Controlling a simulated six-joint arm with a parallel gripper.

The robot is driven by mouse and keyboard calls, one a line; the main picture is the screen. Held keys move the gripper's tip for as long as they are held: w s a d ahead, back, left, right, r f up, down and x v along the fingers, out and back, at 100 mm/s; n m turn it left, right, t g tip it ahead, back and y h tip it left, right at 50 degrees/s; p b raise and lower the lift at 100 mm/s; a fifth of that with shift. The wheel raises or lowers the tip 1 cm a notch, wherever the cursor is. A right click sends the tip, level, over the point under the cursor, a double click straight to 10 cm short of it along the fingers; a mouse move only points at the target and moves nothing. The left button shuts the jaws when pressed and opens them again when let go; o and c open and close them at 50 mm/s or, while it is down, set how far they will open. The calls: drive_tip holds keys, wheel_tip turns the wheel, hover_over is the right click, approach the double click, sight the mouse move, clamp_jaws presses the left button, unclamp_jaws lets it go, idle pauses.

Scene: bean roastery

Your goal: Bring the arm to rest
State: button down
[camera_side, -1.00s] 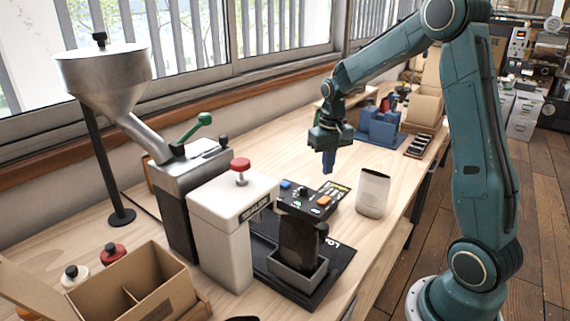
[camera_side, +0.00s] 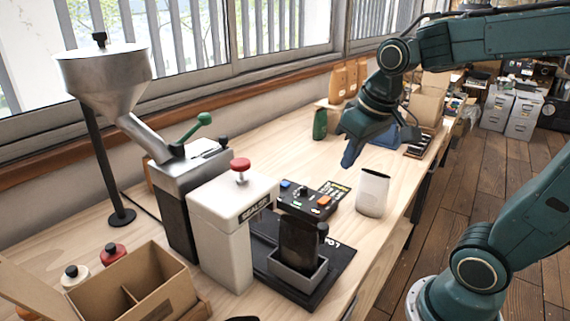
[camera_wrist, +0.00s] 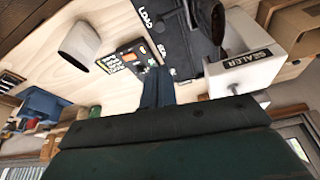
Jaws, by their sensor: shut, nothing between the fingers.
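My gripper (camera_side: 348,157) is shut and empty. It hangs in the air above the bench, behind the white cup-like container (camera_side: 373,193) and the control box (camera_side: 311,200) in the side view. Its blue fingers point down and slightly left. In the wrist view the closed fingers (camera_wrist: 157,86) show at the middle, with the control box (camera_wrist: 140,56) beyond them and the white container (camera_wrist: 80,47) at upper left. The fingers touch nothing that I can see.
The white sealer (camera_side: 230,225) with a red knob, the metal hopper (camera_side: 105,75) and an open cardboard box (camera_side: 150,285) stand at left. A dark pouch (camera_side: 300,243) stands upright in a tray. Brown bags (camera_side: 345,80) and a green bag (camera_side: 320,122) stand farther back.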

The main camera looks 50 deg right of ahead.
drive_tip(key=s+a+n+t, duration=0.1)
drive_tip(key=s+a, duration=0.3)
drive_tip(key=s, duration=0.4)
drive_tip(key=shift+s+n+t+y, duration=0.2)
drive_tip(key=shift+n+t+y, duration=0.1)
drive_tip(key=shift+n+t, duration=0.15)
drive_tip(key=c, duration=2.2)
unclamp_jaws()
drive_tip(key=shift+a+r, duration=0.1)
